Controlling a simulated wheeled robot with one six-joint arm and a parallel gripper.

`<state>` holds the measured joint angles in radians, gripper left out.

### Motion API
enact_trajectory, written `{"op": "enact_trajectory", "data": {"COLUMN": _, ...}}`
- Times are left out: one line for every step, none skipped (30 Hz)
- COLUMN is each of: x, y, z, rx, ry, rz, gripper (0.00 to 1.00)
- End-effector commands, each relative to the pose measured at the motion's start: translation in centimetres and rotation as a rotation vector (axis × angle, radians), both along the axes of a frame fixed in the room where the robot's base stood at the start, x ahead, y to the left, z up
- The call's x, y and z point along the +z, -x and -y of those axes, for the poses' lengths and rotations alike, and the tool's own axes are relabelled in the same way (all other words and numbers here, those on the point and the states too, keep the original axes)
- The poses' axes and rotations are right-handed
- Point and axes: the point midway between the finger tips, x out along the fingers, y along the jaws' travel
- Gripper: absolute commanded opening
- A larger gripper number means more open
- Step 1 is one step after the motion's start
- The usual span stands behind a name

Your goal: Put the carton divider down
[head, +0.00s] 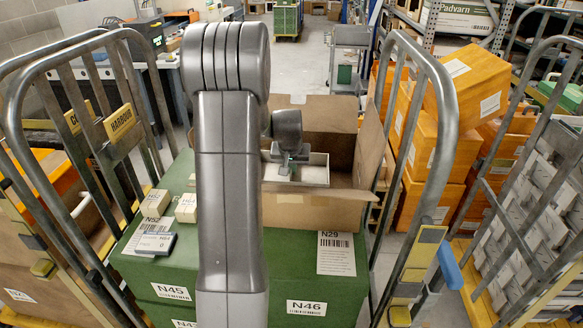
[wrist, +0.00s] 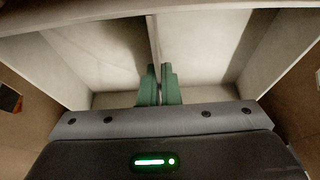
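The carton divider (head: 316,173) is a pale grey, open-topped frame with inner walls. In the head view it sits within the open cardboard carton (head: 310,210), near the level of its rim. My gripper (head: 288,164) is over it, with its wrist partly hidden behind my arm. In the wrist view the green fingers of my gripper (wrist: 158,86) are shut on the thin middle wall of the divider (wrist: 154,40). Brown carton walls (wrist: 24,122) show on both sides. Whether the divider touches the carton's bottom is hidden.
The carton stands on green crates (head: 240,305) inside a metal roll cage (head: 440,90). Small boxes (head: 156,203) and a label-like device (head: 150,244) lie on the crates at left. Orange boxes (head: 440,130) are stacked at right. An aisle lies open behind.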

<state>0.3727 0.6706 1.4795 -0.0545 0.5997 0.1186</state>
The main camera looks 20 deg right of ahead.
Motion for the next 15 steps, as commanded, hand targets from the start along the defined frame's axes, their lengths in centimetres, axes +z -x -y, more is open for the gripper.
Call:
{"op": "enact_trajectory", "data": {"x": 0.0, "y": 0.0, "z": 0.0, "rx": 0.0, "ry": 0.0, "rz": 0.0, "gripper": 0.0}}
{"op": "enact_trajectory", "data": {"x": -0.1, "y": 0.0, "z": 0.0, "rx": 0.0, "ry": 0.0, "rz": 0.0, "gripper": 0.0}}
{"op": "enact_trajectory", "data": {"x": -0.3, "y": 0.0, "z": 0.0, "rx": 0.0, "ry": 0.0, "rz": 0.0, "gripper": 0.0}}
{"op": "enact_trajectory", "data": {"x": -0.4, "y": 0.0, "z": 0.0, "rx": 0.0, "ry": 0.0, "rz": 0.0, "gripper": 0.0}}
{"op": "enact_trajectory", "data": {"x": -0.5, "y": 0.0, "z": 0.0, "rx": 0.0, "ry": 0.0, "rz": 0.0, "gripper": 0.0}}
{"op": "enact_trajectory", "data": {"x": -0.6, "y": 0.0, "z": 0.0, "rx": 0.0, "ry": 0.0, "rz": 0.0, "gripper": 0.0}}
{"op": "enact_trajectory", "data": {"x": -0.7, "y": 0.0, "z": 0.0, "rx": 0.0, "ry": 0.0, "rz": 0.0, "gripper": 0.0}}
{"op": "enact_trajectory", "data": {"x": -0.8, "y": 0.0, "z": 0.0, "rx": 0.0, "ry": 0.0, "rz": 0.0, "gripper": 0.0}}
{"op": "enact_trajectory", "data": {"x": -0.9, "y": 0.0, "z": 0.0, "rx": 0.0, "ry": 0.0, "rz": 0.0, "gripper": 0.0}}
{"op": "enact_trajectory", "data": {"x": -1.0, "y": 0.0, "z": 0.0, "rx": 0.0, "ry": 0.0, "rz": 0.0, "gripper": 0.0}}
{"op": "enact_trajectory", "data": {"x": -1.1, "y": 0.0, "z": 0.0, "rx": 0.0, "ry": 0.0, "rz": 0.0, "gripper": 0.0}}
{"op": "enact_trajectory", "data": {"x": -1.2, "y": 0.0, "z": 0.0, "rx": 0.0, "ry": 0.0, "rz": 0.0, "gripper": 0.0}}
{"op": "enact_trajectory", "data": {"x": -1.3, "y": 0.0, "z": 0.0, "rx": 0.0, "ry": 0.0, "rz": 0.0, "gripper": 0.0}}
{"op": "enact_trajectory", "data": {"x": -1.3, "y": 0.0, "z": 0.0, "rx": 0.0, "ry": 0.0, "rz": 0.0, "gripper": 0.0}}
{"op": "enact_trajectory", "data": {"x": -1.2, "y": 0.0, "z": 0.0, "rx": 0.0, "ry": 0.0, "rz": 0.0, "gripper": 0.0}}
